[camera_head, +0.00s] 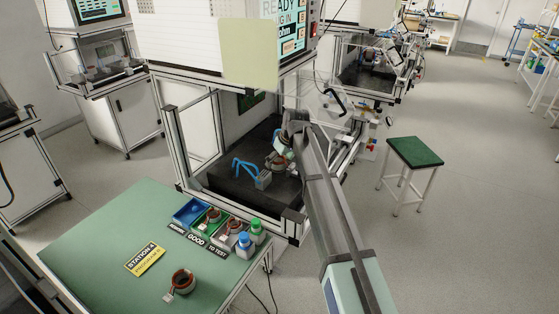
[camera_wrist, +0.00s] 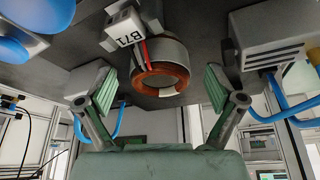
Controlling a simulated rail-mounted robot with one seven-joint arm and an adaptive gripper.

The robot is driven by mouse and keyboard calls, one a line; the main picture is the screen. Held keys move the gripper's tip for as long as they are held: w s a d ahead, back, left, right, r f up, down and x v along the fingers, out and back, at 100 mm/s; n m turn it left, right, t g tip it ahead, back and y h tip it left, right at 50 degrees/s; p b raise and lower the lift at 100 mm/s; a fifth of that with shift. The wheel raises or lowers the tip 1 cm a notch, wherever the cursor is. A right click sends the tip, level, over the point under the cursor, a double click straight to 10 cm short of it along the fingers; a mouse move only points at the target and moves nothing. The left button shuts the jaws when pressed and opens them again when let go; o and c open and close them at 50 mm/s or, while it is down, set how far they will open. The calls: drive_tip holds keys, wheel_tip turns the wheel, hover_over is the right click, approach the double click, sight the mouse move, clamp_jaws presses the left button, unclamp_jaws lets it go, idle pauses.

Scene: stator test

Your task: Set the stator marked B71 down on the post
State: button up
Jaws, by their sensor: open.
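The stator marked B71 (camera_wrist: 172,52) is a grey ring with orange-copper windings. Its white tag block (camera_wrist: 126,27) reads B71 in the wrist view. In the head view the stator (camera_head: 275,163) is small and partly covered by my arm, over the black base (camera_head: 222,178) inside the test station. My gripper (camera_wrist: 160,90) is open, its two green-padded fingers spread on either side of the stator and apart from it. In the head view my gripper (camera_head: 287,150) is at the stator. The post is hidden; I cannot tell how the stator sits on it.
A grey block with blue cables (camera_head: 263,180) stands close left of the stator. Aluminium frame posts (camera_head: 178,145) bound the station. On the green table (camera_head: 110,220) are a blue bin (camera_head: 186,212), other bins holding stators, capped bottles (camera_head: 246,244) and a loose stator (camera_head: 183,281).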

drive_tip(key=v, duration=1.2)
drive_tip(key=shift+w, duration=0.1)
idle(1.3)
